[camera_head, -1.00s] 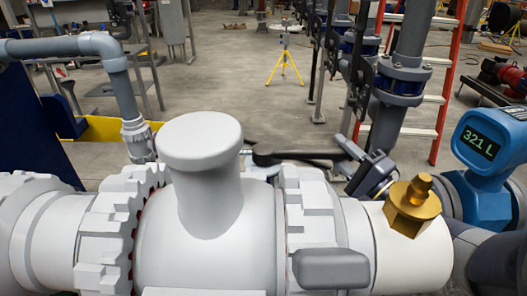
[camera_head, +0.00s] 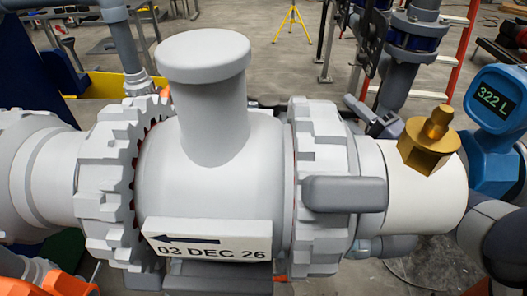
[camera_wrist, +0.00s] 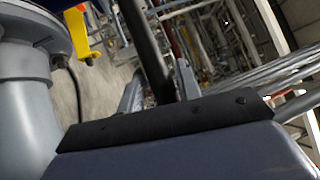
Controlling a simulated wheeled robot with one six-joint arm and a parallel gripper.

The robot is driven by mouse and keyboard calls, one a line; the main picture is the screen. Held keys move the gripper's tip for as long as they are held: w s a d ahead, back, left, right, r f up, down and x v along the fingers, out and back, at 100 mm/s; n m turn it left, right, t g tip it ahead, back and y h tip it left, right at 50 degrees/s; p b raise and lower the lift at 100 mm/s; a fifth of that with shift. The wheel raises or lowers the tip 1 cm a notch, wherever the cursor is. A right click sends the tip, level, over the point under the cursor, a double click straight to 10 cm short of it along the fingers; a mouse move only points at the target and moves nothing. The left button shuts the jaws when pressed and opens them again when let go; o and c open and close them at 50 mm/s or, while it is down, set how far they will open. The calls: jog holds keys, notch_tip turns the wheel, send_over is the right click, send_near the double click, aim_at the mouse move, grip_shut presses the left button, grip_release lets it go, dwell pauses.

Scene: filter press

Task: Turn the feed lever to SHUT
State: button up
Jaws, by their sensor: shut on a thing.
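A long black bar (camera_wrist: 147,50), which looks like the feed lever, runs up through the wrist view between the two grey fingers of my gripper (camera_wrist: 160,85). The gripper is shut on this bar. In the head view, only a small grey part of my gripper (camera_head: 378,122) shows behind the large white valve body (camera_head: 212,178). The lever is almost wholly hidden there, with a thin dark edge (camera_head: 268,105) visible behind the body. No SHUT mark is readable in either view.
A brass fitting (camera_head: 430,140) stands on the pipe. A tag (camera_head: 208,242) with a left arrow reads 03 DEC 26. A grey pipe (camera_wrist: 25,115) stands left in the wrist view.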

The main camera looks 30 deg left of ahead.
jog(key=shift+s+d+r+p, duration=0.2)
jog(key=shift+s+p, duration=0.15)
jog(key=shift+s, duration=0.35)
jog(key=shift+s+d+r+p, duration=0.1)
jog(key=shift+s+d+p, duration=0.15)
jog(key=shift+s, duration=0.45)
jog(key=shift+c, duration=0.2)
jog(key=shift+s+d+p, duration=0.15)
jog(key=shift+s+p, duration=0.7)
jog(key=shift+s, duration=0.8)
jog(key=shift+c, duration=0.4)
jog(key=shift+s+p, duration=0.65)
jog(key=shift+s, duration=0.65)
jog(key=shift+o, duration=0.2)
jog(key=shift+s+a+r+p, duration=0.1)
jog(key=shift+s+a+p, duration=0.2)
jog(key=shift+s, duration=0.35)
jog(key=shift+s+a+p, duration=0.15)
jog(key=shift+s+p, duration=0.1)
jog(key=shift+s, duration=0.35)
jog(key=shift+s+a, duration=0.2)
jog(key=shift+s, duration=0.7)
grip_shut()
jog(key=s+a+f+b, duration=0.1)
jog(key=s+a+b, duration=0.5)
jog(key=s, duration=0.1)
jog(key=shift+a+b, duration=0.3)
jog(key=shift+a, duration=0.1)
